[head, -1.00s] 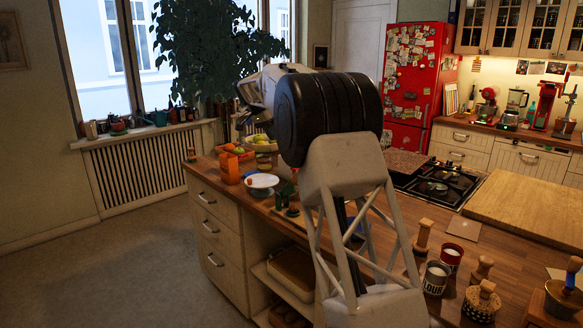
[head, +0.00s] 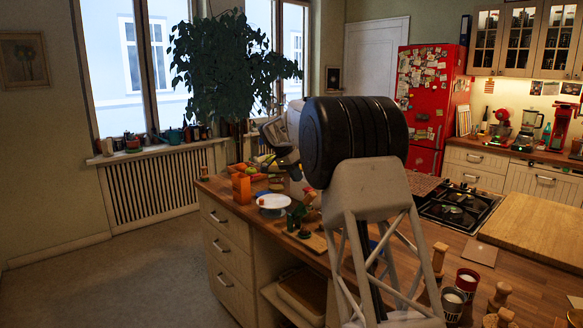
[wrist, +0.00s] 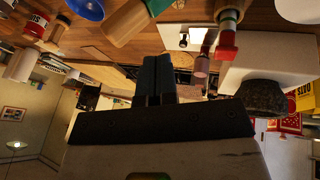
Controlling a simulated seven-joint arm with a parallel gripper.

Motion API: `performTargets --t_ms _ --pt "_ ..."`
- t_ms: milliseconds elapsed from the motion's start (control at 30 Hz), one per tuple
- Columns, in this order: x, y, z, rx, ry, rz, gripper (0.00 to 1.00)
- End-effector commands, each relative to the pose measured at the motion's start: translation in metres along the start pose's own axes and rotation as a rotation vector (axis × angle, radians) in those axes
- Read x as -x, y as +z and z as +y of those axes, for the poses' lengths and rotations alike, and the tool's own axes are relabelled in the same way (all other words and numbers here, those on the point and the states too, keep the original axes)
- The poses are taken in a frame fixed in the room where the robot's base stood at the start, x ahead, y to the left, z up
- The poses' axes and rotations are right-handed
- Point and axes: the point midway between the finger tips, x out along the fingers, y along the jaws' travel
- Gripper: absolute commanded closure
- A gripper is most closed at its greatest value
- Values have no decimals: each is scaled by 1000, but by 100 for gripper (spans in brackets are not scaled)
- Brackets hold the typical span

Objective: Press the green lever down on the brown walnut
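A small dark green object (head: 297,216), possibly the lever, stands by a wooden board (head: 315,241) on the island's near edge in the head view. It is too small to make out its parts. I cannot make out a walnut there. My gripper (head: 291,170) hangs above and slightly behind the green object, partly hidden by my own arm. In the wrist view my gripper's dark fingers (wrist: 155,72) are together with nothing seen between them. A red, green and pink piece (wrist: 229,35) stands right of the fingers there; I cannot tell what it is.
A white stand (head: 274,201), an orange box (head: 241,189) and a fruit bowl sit left on the wooden counter. The stove (head: 455,208) and a large board (head: 535,228) lie right. Jars and wooden mills stand at the front right.

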Motion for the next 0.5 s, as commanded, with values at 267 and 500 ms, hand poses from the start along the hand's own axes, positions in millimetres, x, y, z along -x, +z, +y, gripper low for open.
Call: performTargets --t_ms 267,500 --pt "-31 4 14 -1 1 -1 100" --pt "-44 8 22 -1 1 0 100"
